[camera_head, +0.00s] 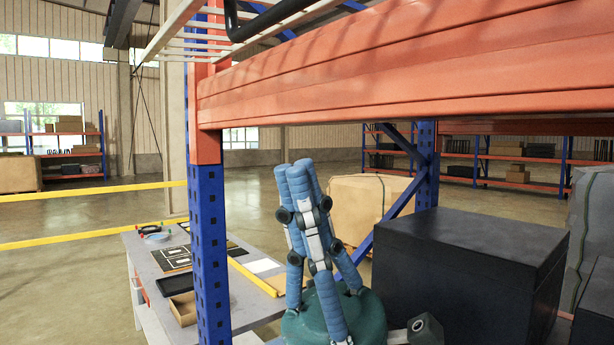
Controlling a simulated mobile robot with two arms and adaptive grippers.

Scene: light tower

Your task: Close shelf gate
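Two yellow rails, which look like the shelf gate (90,191), run level from the left picture edge to the shelf's blue upright (209,250). The lower rail (90,236) slants slightly up toward that post. How they join the post is not clear. An orange beam (400,75) crosses overhead from the post to the right. My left gripper (300,172) has blue fingers on a teal body and points up, right of the post and below the beam. Its fingertips are close together with nothing visible between them. It appears apart from the rails. My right gripper is not in view.
A large black box (465,265) stands right of my gripper. A grey table (150,265) with flat items is behind the post. Pale slats (190,45) and a black tube (265,22) are overhead. A wrapped tan load (362,205) stands behind. Open floor lies left.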

